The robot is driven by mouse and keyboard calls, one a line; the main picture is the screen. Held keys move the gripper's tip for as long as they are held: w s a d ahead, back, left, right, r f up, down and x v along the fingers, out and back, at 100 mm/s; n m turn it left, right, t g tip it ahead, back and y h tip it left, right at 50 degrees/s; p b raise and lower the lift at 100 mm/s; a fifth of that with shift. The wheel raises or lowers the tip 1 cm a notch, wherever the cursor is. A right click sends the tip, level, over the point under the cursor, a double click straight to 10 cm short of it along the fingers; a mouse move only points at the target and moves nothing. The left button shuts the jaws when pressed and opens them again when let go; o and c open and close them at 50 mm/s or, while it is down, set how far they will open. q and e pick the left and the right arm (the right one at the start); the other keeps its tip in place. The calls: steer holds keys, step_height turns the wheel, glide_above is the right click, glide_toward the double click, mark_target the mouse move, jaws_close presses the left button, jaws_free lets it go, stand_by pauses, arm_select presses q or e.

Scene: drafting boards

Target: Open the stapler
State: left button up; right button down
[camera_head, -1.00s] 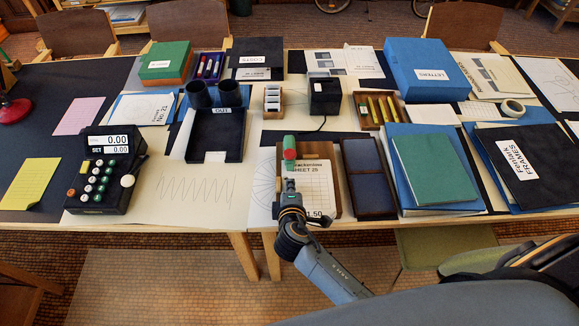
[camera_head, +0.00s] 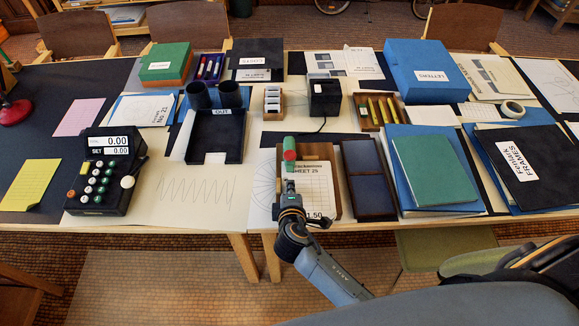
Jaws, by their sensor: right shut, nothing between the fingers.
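The stapler (camera_head: 289,149), a small green thing with a red part, sits near the top left of a wooden tray (camera_head: 335,165). It rests by a printed sheet (camera_head: 315,181) in that tray. It is seen nearly end-on, so I cannot tell whether its top is raised. My right gripper (camera_head: 289,185) comes in from the front edge. It is shut and empty, over the sheet just in front of the stapler, with a small gap in the picture. My left gripper is not in view.
A dark two-part tray (camera_head: 367,180) and a green book (camera_head: 434,168) on blue folders lie to the right. A black box (camera_head: 324,98) and a pencil tray (camera_head: 363,110) stand behind. A black OUT tray (camera_head: 215,135) and an adding machine (camera_head: 103,172) are left. The drawing paper at left is clear.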

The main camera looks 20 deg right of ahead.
steer(key=shift+w, duration=0.15)
steer(key=shift+w+d, duration=0.2)
steer(key=shift+w, duration=0.45)
steer(key=shift+w+d, duration=0.2)
steer(key=shift+w, duration=0.45)
steer(key=shift+w+r, duration=0.1)
steer(key=shift+r, duration=0.1)
